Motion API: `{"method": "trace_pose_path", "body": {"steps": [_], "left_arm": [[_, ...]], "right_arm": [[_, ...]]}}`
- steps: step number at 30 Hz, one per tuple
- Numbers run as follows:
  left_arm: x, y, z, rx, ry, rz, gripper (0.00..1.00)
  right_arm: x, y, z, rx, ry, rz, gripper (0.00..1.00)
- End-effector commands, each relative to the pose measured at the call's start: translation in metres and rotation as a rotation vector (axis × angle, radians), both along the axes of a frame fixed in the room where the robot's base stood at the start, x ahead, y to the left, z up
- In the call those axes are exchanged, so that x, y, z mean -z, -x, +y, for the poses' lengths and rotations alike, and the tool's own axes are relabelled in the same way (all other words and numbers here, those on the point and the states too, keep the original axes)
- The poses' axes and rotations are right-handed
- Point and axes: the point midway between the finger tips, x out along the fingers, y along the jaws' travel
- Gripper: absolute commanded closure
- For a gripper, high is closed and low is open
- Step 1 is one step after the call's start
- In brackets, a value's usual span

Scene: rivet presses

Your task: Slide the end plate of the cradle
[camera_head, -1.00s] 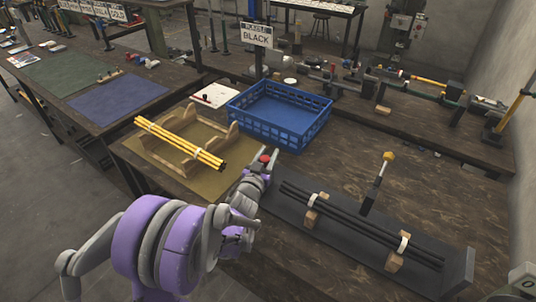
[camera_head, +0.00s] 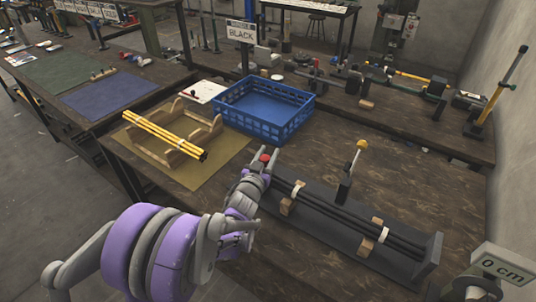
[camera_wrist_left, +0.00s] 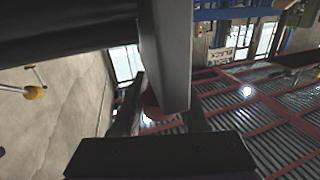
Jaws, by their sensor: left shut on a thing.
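The dark cradle (camera_head: 340,240) lies on the brown bench, with several black rods (camera_head: 335,217) resting in it on wooden supports and bound by white bands. A fixed upright wall (camera_head: 428,258) closes its right end. My left gripper (camera_head: 261,161) is at the cradle's left end, close to the rod ends, and is shut. In the left wrist view a grey end plate (camera_wrist_left: 165,50) stands between my fingers, with a red knob partly hidden behind it. The red knob (camera_head: 265,158) also shows at my fingertips in the head view. My right gripper is not in view.
A blue crate (camera_head: 265,112) stands behind the cradle. A wooden rack with yellow rods (camera_head: 165,137) sits on an olive mat at left. A yellow-topped lever (camera_head: 350,175) rises behind the cradle. A "0 cm" display (camera_head: 500,268) stands at lower right.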

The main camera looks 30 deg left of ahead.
Motion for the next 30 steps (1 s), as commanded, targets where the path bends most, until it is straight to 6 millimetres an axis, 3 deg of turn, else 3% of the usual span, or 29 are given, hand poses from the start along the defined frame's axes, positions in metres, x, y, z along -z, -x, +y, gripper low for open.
{"method": "trace_pose_path", "body": {"steps": [9, 10, 15, 25, 30], "left_arm": [[0.0, 0.0, -0.001, 0.001, -0.002, 0.0, 1.0], [0.0, 0.0, -0.001, 0.001, -0.002, 0.0, 0.53], [0.0, 0.0, -0.001, 0.001, -0.001, 0.0, 0.27], [0.0, 0.003, -0.001, 0.001, -0.001, -0.001, 0.27], [0.0, 0.026, -0.005, 0.001, -0.002, -0.001, 0.27]], "right_arm": [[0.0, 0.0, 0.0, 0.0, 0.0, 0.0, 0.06], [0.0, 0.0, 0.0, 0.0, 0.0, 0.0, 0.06], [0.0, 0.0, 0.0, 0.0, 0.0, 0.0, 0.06], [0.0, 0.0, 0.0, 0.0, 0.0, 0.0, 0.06], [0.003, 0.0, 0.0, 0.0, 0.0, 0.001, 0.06]]}}
